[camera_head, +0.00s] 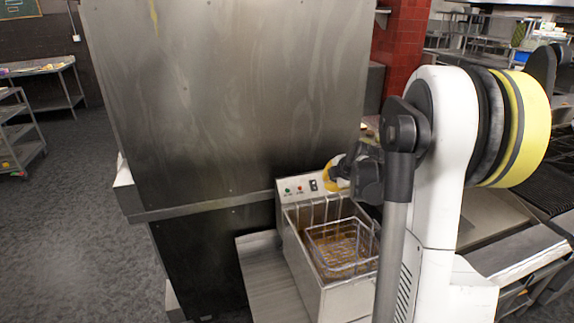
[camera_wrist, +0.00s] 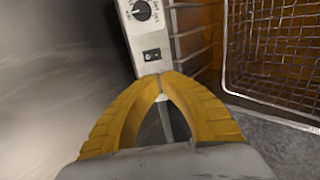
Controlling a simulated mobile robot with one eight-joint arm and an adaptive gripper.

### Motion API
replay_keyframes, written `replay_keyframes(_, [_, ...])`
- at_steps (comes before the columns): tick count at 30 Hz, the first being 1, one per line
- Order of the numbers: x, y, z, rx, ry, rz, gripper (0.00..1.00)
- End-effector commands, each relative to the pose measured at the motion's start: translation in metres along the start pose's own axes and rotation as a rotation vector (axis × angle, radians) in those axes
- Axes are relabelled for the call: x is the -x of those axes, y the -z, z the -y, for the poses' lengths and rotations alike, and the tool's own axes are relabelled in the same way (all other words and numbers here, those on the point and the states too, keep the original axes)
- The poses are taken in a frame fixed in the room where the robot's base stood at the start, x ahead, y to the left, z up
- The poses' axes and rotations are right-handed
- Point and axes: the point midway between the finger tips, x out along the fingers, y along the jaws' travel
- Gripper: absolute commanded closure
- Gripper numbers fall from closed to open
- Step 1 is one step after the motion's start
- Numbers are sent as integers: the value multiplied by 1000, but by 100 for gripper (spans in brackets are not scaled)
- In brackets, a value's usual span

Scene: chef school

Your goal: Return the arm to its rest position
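My gripper (camera_wrist: 160,82) shows in the wrist view with its two yellow fingers curved in and their tips meeting. I see nothing held between them. In the head view my arm reaches forward over the fryer, and the gripper's yellow part (camera_head: 331,176) shows beside the control panel. The fingertips are hard to make out there, as my arm hides part of them. In the wrist view the tips are in front of the fryer's panel (camera_wrist: 140,40), close to a black switch (camera_wrist: 152,54). I cannot tell whether they touch it.
The fryer (camera_head: 298,240) holds a wire basket (camera_head: 342,245), which also shows in the wrist view (camera_wrist: 270,50). A tall steel cabinet (camera_head: 225,100) stands to the left of the fryer. A steel counter (camera_head: 268,280) is beside it. Open floor (camera_head: 70,220) lies at the far left.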

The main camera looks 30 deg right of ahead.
Motion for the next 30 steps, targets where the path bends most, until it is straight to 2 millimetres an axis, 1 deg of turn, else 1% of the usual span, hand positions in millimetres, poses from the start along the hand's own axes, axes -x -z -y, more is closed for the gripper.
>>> replay_keyframes(5, [0,1,0,-1,0,0,100])
replay_keyframes(8, [6,13,0,-28,5,-7,100])
replay_keyframes(11, [24,47,2,-117,20,-24,100])
replay_keyframes(12, [35,66,5,-169,31,-32,100])
replay_keyframes(14, [54,97,12,-264,49,-44,100])
replay_keyframes(15, [68,119,19,-333,63,-51,100])
replay_keyframes(17, [90,149,32,-438,84,-58,100])
replay_keyframes(18, [103,167,42,-509,98,-59,100])
replay_keyframes(20, [124,192,60,-614,118,-60,100])
replay_keyframes(21, [137,208,74,-684,132,-60,100])
replay_keyframes(23, [155,228,96,-789,153,-57,100])
replay_keyframes(24, [166,240,112,-860,165,-53,100])
replay_keyframes(25, [174,248,124,-910,174,-50,100])
replay_keyframes(27, [190,263,153,-1026,193,-40,100])
replay_keyframes(30, [207,277,189,-1171,213,-25,100])
